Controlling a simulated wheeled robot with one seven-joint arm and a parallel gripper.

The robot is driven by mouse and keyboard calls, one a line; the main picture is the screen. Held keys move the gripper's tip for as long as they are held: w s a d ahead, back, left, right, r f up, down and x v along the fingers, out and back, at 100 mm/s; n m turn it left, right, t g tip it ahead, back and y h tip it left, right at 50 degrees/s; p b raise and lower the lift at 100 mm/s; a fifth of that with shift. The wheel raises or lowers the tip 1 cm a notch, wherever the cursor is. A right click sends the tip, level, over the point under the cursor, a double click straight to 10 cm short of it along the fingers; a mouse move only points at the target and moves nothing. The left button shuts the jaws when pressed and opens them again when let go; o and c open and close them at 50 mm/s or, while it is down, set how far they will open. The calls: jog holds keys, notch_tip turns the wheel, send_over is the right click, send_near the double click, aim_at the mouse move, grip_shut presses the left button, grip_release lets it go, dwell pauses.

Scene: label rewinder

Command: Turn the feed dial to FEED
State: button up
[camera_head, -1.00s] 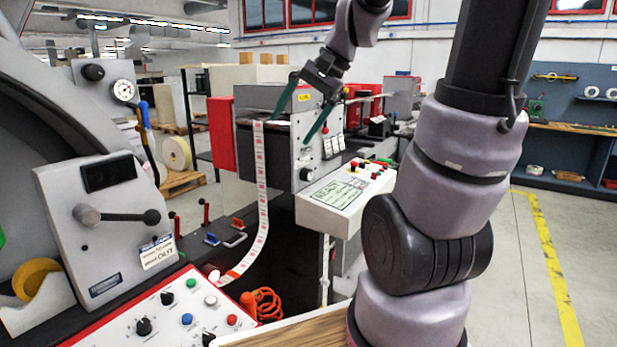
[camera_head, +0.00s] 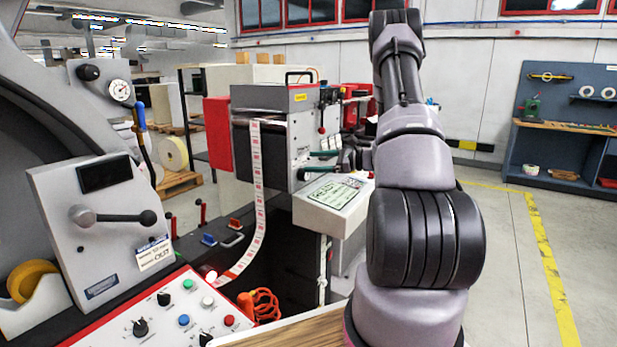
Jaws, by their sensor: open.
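No dial in view has a readable FEED label, so I cannot tell which one is the feed dial. Another black knob on that panel is cut by the bottom edge. The grey machine head (camera_head: 268,99) in the middle has a dark round knob low on its front face, now largely covered by a finger. My gripper (camera_head: 306,162) is open and empty, its two green fingers pointing left at that face. I cannot tell whether they touch it.
A printed label strip (camera_head: 259,185) hangs from the head. A grey lever box (camera_head: 100,225) stands at left. The floor at right is clear.

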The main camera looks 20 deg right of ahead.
aim_at(308, 175)
jog(key=d+f+m+t, duration=0.1)
jog(key=d+f, duration=0.1)
jog(key=f, duration=0.1)
jog(key=w+d+f+m+t+h, duration=0.1)
jog(key=d+f+m, duration=0.1)
jog(key=d+f, duration=0.1)
jog(key=d+f+m+t+h, duration=0.1)
jog(key=d+f+t, duration=0.1)
jog(key=d, duration=0.1)
jog(key=shift+w+f+m, duration=0.3)
jog(key=shift+w+f, duration=0.1)
jog(key=x, duration=1)
jog(key=shift+w, duration=0.4)
jog(key=c, duration=1.4)
jog(key=m, duration=0.3)
jog(key=shift+m, duration=0.3)
jog(key=m, duration=0.4)
jog(key=shift+d, duration=0.1)
jog(key=shift+f+m, duration=0.1)
jog(key=shift+m, duration=0.2)
